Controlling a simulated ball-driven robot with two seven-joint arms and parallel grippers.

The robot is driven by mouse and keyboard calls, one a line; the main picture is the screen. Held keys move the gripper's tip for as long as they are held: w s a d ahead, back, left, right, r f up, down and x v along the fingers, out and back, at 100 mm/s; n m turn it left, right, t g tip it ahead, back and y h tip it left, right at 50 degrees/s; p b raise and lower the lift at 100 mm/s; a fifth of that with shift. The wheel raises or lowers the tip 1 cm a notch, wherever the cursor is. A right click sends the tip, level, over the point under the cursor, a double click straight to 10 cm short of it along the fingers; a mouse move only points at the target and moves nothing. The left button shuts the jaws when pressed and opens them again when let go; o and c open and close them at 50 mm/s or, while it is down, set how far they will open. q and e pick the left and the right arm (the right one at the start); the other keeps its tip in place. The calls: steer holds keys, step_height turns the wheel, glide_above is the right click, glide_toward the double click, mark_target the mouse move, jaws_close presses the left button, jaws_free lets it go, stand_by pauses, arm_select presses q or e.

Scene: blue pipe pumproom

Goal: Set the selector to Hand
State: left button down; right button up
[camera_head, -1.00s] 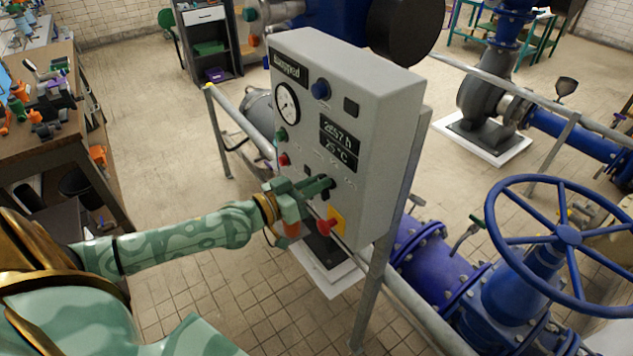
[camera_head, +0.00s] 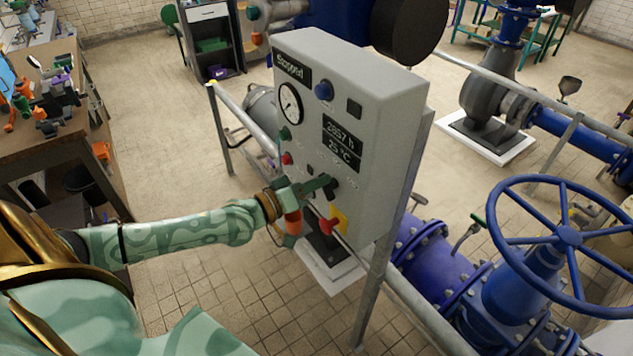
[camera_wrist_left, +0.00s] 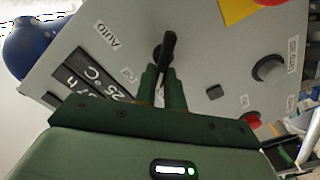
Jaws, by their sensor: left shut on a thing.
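The grey control panel (camera_head: 375,105) carries a black selector (camera_head: 331,188) low on its front. My left gripper (camera_head: 322,185) reaches it from the left and is shut on it. In the left wrist view, the black selector handle (camera_wrist_left: 168,50) stands between the two green fingers (camera_wrist_left: 164,88). An AUTO label (camera_wrist_left: 106,36) is beside the selector, and a smaller label, seemingly Off, is nearer the fingers. I cannot read a Hand label. The exact position of the pointer is unclear. My right gripper is out of view.
A red mushroom button (camera_head: 328,224) on a yellow plate (camera_head: 341,215) sits just below the selector. The panel's display (camera_head: 342,138) and gauge (camera_head: 291,103) are above. A metal rail (camera_head: 240,122) runs behind, and a blue handwheel (camera_head: 567,236) is at the right.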

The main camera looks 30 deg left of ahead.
arm_select(q)
steer(key=shift+s+d+f, duration=0.1)
steer(key=shift+s+f, duration=0.05)
steer(key=shift+f, duration=0.2)
steer(key=c, duration=1.5)
jaws_free()
steer(key=shift+c, duration=0.2)
steer(key=shift+o, duration=0.3)
steer(key=shift+r, duration=0.1)
steer(key=v, duration=1.6)
steer(key=shift+p, duration=0.4)
